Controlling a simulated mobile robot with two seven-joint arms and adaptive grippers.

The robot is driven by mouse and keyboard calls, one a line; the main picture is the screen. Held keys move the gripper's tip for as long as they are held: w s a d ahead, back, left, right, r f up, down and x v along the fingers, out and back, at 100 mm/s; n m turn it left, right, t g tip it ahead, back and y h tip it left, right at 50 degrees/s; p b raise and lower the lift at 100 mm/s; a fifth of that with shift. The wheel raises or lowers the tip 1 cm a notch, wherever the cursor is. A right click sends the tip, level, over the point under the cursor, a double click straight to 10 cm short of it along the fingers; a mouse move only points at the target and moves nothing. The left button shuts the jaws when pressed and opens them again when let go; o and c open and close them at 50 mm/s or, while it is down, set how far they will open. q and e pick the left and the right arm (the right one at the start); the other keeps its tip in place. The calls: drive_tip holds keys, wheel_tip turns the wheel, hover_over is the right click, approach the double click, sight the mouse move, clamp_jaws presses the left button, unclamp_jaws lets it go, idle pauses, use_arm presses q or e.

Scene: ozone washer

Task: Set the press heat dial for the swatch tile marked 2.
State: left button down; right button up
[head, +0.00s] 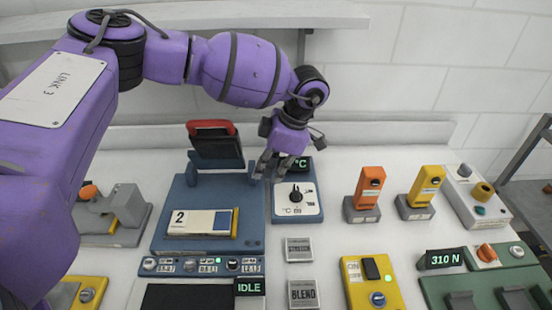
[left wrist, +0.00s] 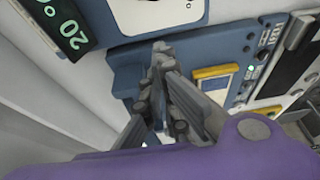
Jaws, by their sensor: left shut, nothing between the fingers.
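The swatch tile marked 2 (head: 190,224) lies on the blue press (head: 164,209), and it also shows in the left wrist view (left wrist: 218,85). The black heat dial (head: 296,194) sits on a white face to the right, its pointer roughly upward. Above the dial is a dark display (head: 301,165), partly hidden by my arm in the head view. In the left wrist view, the display (left wrist: 60,25) shows green digits that look like 20. My left gripper (head: 268,177) is shut and empty, above and left of the dial, apart from it. My right gripper is not in view.
The press's raised lid has a red handle (head: 210,128). Two labelled grey blocks, (head: 299,249) and one marked BLEND (head: 302,294), stand in front. A yellow ON switch box (head: 371,283) and orange (head: 368,190) and yellow (head: 423,188) upright pieces stand right. An IDLE display (head: 249,287) is in front.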

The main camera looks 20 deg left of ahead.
sight(296, 194)
use_arm(q)
drive_tip(key=x, duration=0.4)
drive_tip(key=shift+w, duration=0.15)
drive_tip(key=d, duration=0.1)
drive_tip(key=w+d, duration=0.1)
drive_tip(key=d, duration=0.1)
drive_tip(key=shift+w+d+r, duration=0.1)
drive_tip(key=shift+w+d, duration=0.2)
drive_tip(key=shift+d, duration=0.15)
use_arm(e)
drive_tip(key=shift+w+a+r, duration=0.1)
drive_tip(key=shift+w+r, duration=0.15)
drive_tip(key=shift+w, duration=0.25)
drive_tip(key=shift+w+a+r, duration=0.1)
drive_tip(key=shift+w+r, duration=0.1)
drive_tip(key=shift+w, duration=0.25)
use_arm(q)
drive_tip(key=shift+a, duration=0.1)
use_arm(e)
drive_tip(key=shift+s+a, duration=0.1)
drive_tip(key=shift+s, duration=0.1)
